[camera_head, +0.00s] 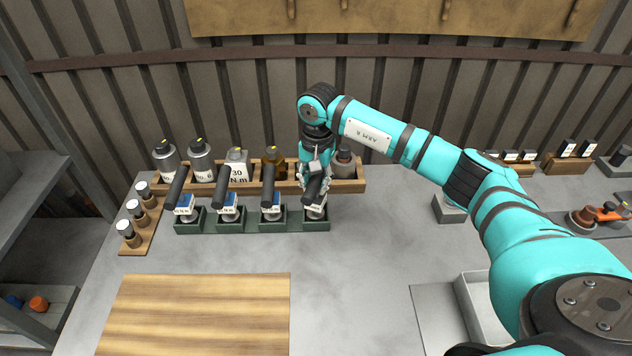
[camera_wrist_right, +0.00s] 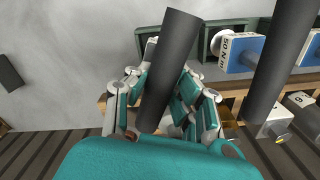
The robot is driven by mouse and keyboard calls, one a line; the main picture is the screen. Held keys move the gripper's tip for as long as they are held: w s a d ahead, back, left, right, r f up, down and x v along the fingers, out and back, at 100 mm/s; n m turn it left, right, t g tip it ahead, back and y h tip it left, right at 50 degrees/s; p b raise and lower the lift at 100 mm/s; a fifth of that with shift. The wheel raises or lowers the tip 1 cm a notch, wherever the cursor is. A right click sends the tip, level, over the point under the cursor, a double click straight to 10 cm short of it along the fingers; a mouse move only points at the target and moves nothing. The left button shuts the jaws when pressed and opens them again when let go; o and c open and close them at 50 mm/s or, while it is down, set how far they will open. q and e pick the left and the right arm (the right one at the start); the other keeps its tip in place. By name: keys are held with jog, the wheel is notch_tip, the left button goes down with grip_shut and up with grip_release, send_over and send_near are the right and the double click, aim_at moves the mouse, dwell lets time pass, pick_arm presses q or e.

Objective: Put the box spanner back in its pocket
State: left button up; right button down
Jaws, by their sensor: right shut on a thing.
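My right gripper (camera_head: 315,172) is shut around the dark cylindrical handle of the box spanner (camera_head: 315,189), at the right end of the row of tools. The handle also shows between my right gripper's fingers (camera_wrist_right: 167,98) in the right wrist view, as a dark tilted cylinder (camera_wrist_right: 168,65). Its pale labelled head (camera_head: 316,211) shows below the gripper at the rightmost green pocket (camera_head: 316,225). I cannot tell whether the head sits fully inside the pocket or just above it. My left gripper is in neither view.
Similar dark-handled tools (camera_head: 219,187) stand in the green pockets to the left. A wooden rack (camera_head: 355,185) with bottles is right behind. A small bottle rack (camera_head: 139,235) stands at left. A wooden board (camera_head: 195,310) lies in front; the grey table between is clear.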

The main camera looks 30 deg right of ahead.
jog(key=c, duration=1.2)
grip_release()
jog(key=shift+o, duration=0.2)
notch_tip(320, 180, up, 11)
jog(key=b, duration=0.3)
jog(key=shift+s+d, duration=0.1)
jog(key=shift+r, duration=0.6)
